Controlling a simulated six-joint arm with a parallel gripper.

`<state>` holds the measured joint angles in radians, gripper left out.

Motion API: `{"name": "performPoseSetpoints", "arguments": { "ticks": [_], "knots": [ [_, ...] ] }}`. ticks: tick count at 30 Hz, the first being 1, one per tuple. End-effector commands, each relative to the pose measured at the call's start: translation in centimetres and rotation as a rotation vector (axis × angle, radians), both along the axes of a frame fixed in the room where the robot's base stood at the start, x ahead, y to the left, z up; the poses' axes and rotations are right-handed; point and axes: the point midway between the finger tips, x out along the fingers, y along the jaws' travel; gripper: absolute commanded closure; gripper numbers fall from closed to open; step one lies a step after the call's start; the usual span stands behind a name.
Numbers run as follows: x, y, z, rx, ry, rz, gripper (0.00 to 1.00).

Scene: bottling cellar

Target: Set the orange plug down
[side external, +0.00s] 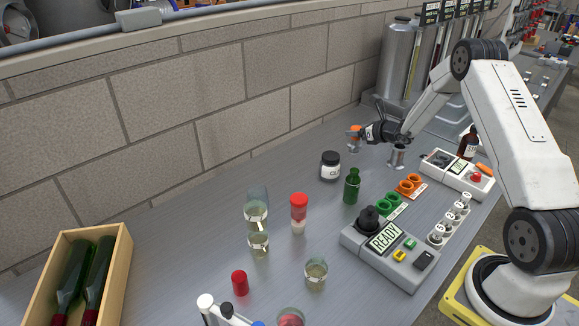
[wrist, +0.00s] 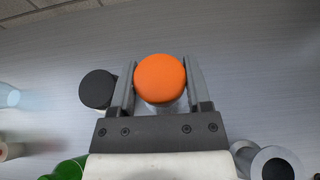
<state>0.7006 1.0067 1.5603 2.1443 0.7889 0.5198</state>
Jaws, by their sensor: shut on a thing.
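The orange plug (side external: 355,132) is between the fingers of my gripper (side external: 362,134), near the far end of the grey bench. It also shows in the wrist view (wrist: 160,78) as a round orange top, with a finger on either side. My gripper (wrist: 160,88) is shut on it. A paler, clear-looking part shows under the orange top. The plug looks held above the bench, but its exact height is hard to tell.
A black-lidded jar (side external: 330,165) stands left of the plug, its lid (wrist: 98,88) close beside the left finger in the wrist view. A green bottle (side external: 352,186) and a metal cylinder (side external: 397,156) stand nearby. Bare bench (wrist: 250,60) lies beyond the plug.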

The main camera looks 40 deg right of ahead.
Motion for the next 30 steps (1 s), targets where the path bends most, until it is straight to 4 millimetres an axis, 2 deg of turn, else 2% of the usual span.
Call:
{"name": "performPoseSetpoints", "arguments": {
  "ticks": [6, 20, 30],
  "knots": [
    [1.2, -0.6, -1.6, 0.000, 0.000, 0.001, 1.00],
    [1.9, -0.9, -2.5, 0.000, 0.000, 0.001, 1.00],
    [1.9, -0.9, -5.4, 0.001, -0.001, 0.000, 1.00]
  ]
}}
